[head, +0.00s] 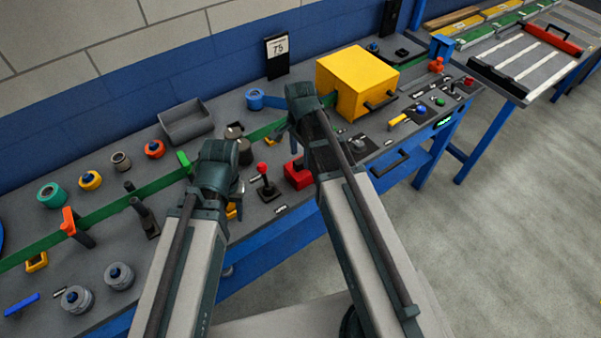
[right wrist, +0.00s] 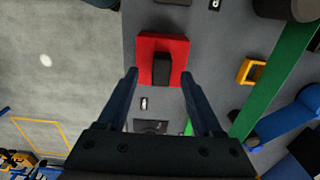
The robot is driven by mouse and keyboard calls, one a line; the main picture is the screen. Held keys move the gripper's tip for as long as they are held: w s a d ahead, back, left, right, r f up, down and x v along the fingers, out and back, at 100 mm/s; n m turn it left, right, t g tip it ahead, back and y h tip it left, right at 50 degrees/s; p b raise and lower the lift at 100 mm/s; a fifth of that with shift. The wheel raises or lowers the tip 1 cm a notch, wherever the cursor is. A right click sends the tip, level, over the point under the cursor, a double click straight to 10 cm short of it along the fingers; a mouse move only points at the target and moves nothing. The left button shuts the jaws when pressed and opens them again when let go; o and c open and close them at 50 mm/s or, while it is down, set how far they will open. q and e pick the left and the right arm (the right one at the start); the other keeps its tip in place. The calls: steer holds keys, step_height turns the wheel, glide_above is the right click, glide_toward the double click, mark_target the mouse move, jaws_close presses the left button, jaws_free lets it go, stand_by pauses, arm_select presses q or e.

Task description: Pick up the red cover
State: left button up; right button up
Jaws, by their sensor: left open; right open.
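The red cover (head: 296,175) sits on the grey bench, partly hidden behind my right arm in the head view. In the right wrist view the red cover (right wrist: 146,50) is a square block with a black handle (right wrist: 162,70) on top. My right gripper (right wrist: 160,74) is open, its two fingertips apart on either side of the handle in that view; I cannot tell how far above it they are. My left gripper (head: 238,192) is to the left over the bench, its fingers mostly hidden by its own wrist.
A red-knobbed joystick (head: 264,182) stands left of the cover. A large yellow box (head: 345,82) is behind right, with a grey bin (head: 186,122) at the back left. A green strip (head: 110,206) runs along the bench. Knobs and buttons crowd the surface.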

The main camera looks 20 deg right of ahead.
mark_target(301, 161)
arm_select(q)
step_height(301, 161, down, 4)
steer(key=b, duration=0.3)
steer(key=shift+r, duration=0.1)
arm_select(e)
step_height(301, 161, down, 4)
steer(key=shift+w+d+r, duration=0.1)
steer(key=shift+r, duration=0.1)
arm_select(q)
steer(key=shift+r, duration=0.1)
arm_select(e)
jaws_close()
